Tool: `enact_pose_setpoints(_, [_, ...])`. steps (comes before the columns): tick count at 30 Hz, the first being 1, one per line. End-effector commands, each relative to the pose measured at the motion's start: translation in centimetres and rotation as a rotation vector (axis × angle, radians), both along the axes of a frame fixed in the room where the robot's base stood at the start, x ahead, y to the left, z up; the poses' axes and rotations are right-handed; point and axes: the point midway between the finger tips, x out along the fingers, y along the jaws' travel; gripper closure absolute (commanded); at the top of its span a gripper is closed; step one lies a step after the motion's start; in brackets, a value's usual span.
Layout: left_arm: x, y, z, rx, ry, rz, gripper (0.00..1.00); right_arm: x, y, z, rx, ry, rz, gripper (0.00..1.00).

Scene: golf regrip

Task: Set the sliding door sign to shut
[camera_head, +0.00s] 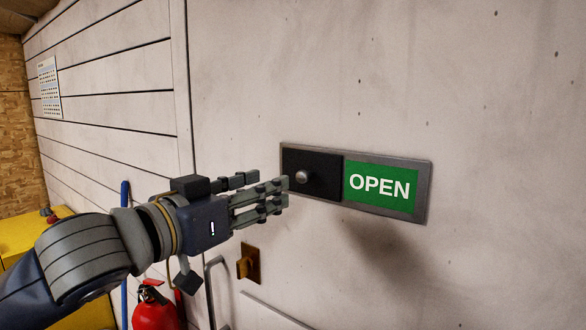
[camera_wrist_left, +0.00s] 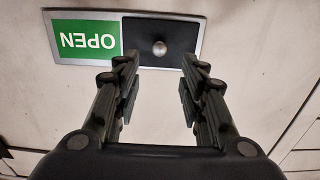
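The sliding door sign (camera_head: 424,192) is a grey-framed plate on the pale door. Its green panel reading OPEN (camera_head: 380,187) shows on the right, and a black slider (camera_head: 318,187) with a round silver knob (camera_head: 304,176) covers the left. My left gripper (camera_head: 280,195) comes in from the left, its fingertips close to the sign's left end. In the left wrist view the gripper (camera_wrist_left: 159,75) is open and empty, with the knob (camera_wrist_left: 159,48) just beyond and between the fingertips. The word under the slider is hidden. My right gripper is not in view.
A brass lock plate (camera_head: 249,263) and a door handle (camera_head: 212,290) sit below the gripper. A red fire extinguisher (camera_head: 155,308) stands at the lower left, near a yellow surface (camera_head: 60,215). A paper chart (camera_head: 49,88) hangs on the left wall. The door around the sign is clear.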

Motion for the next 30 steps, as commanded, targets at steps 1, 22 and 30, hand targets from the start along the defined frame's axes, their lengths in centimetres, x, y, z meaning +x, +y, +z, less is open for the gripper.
enact_pose_setpoints(1, [0.7, -0.7, 0.3, 0.001, 0.003, -0.002, 0.62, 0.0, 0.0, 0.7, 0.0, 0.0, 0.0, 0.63])
enact_pose_setpoints(22, [7.0, -5.1, 0.0, 0.002, -0.003, 0.0, 0.62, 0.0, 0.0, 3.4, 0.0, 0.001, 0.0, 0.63])
enact_pose_setpoints(30, [7.0, -5.1, 0.0, 0.001, -0.002, 0.0, 0.93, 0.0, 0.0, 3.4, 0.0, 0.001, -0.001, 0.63])
